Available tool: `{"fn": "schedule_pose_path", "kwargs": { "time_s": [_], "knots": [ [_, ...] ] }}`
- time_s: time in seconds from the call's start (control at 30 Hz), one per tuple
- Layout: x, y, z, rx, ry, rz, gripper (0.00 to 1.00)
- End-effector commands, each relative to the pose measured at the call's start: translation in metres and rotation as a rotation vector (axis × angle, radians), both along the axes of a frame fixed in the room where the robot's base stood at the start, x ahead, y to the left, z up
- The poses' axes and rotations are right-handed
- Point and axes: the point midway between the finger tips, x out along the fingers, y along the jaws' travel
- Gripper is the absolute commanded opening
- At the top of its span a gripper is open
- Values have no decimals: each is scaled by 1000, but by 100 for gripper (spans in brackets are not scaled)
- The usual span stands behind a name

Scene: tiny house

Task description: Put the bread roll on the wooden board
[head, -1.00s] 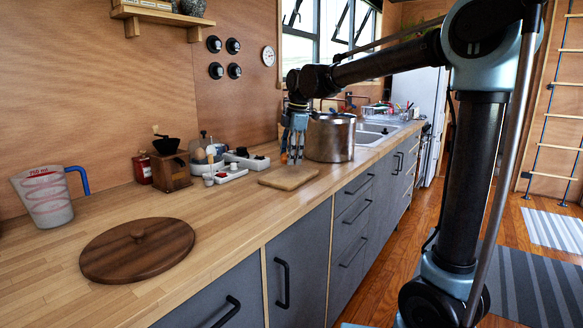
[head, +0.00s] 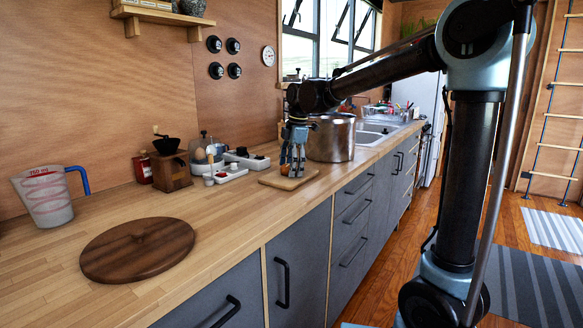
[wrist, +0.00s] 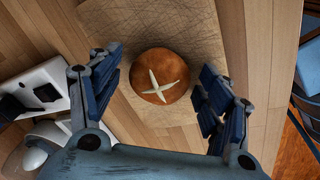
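The bread roll (wrist: 160,76) is round and brown with a pale cross on top. In the wrist view it lies over the scratched wooden board (wrist: 188,24), with the board visible around it. My gripper (wrist: 158,95) is open, one finger on each side of the roll, with a visible gap on both sides. In the head view my gripper (head: 292,168) points down low over the small wooden board (head: 272,181) on the counter. The roll is mostly hidden by the fingers there.
A steel pot (head: 332,138) stands close behind and right of my gripper. A white tray with small items (head: 225,174) and a coffee grinder (head: 170,166) are to the left. A round wooden lid (head: 138,250) and a measuring jug (head: 44,196) are nearer. The counter between is clear.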

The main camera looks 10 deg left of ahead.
Motion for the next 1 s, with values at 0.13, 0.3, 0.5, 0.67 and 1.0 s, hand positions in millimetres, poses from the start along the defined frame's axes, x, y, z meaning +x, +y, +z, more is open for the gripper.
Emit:
{"fn": "schedule_pose_path", "kwargs": {
  "time_s": [0.13,0.3,0.5,0.67,1.0],
  "knots": [
    [0,0,0,0,0,0,71],
    [0,-2,10,0,0,-1,71],
    [-2,-7,42,0,0,-2,71],
    [-3,-12,72,0,0,-2,71],
    [-5,-19,115,0,0,-2,71]
  ]
}}
